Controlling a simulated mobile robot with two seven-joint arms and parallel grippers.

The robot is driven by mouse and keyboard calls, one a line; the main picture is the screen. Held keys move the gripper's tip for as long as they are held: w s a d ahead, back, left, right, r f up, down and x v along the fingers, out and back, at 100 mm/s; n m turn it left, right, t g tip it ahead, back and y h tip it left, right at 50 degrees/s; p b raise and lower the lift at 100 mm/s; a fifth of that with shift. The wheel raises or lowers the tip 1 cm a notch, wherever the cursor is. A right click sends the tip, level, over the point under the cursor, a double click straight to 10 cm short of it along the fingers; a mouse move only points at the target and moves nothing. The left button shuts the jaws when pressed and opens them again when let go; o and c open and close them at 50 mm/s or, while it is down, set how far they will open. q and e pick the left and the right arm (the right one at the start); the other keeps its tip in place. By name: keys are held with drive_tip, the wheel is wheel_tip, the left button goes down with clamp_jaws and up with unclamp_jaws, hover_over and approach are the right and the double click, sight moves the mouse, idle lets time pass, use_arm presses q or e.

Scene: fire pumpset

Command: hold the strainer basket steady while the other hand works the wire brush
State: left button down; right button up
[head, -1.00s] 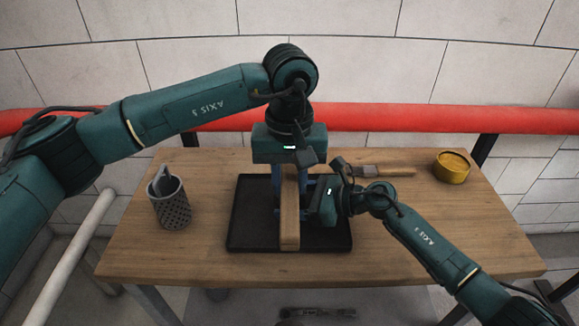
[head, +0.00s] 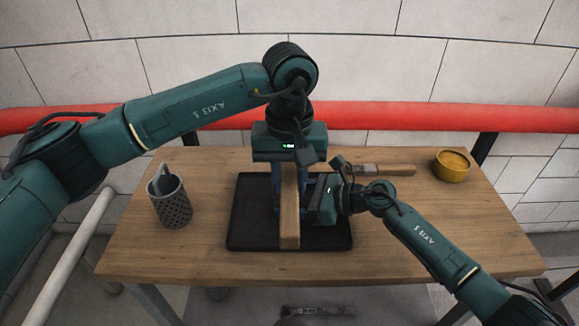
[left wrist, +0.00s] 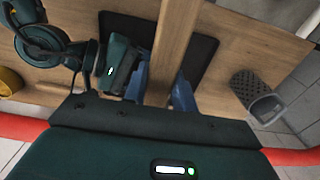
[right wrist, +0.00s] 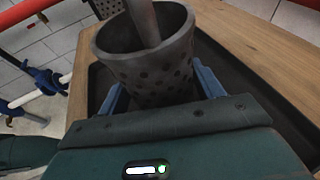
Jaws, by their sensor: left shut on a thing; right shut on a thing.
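A long wooden bar (head: 289,215), apparently the wire brush, lies over the black tray. My left gripper (head: 290,192) reaches down from behind and is shut on it. The bar also passes between the blue fingers in the left wrist view (left wrist: 172,45). My right gripper (head: 308,207) comes in from the right, close beside the bar, its tips hidden there. In the right wrist view a dark perforated basket (right wrist: 150,75) with a grey strip inside sits between its fingers. The head view shows a perforated basket (head: 173,211) standing on the table at left.
The black tray (head: 242,225) lies mid-table under both grippers. A wooden-handled brush (head: 390,171) and a yellow tin (head: 451,167) are at the back right. A red pipe (head: 420,118) runs behind the table. The table's front right is clear beneath my right arm.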

use_arm(q)
drive_tip(key=shift+w+r, duration=0.1)
drive_tip(key=shift+w, duration=2.25)
drive_tip(key=shift+r, duration=4.05)
use_arm(e)
drive_tip(key=o, duration=0.9)
drive_tip(key=shift+d, duration=0.1)
drive_tip(key=v, duration=1.2)
use_arm(q)
drive_tip(key=shift+s, duration=0.1)
use_arm(e)
drive_tip(key=shift+s, duration=0.1)
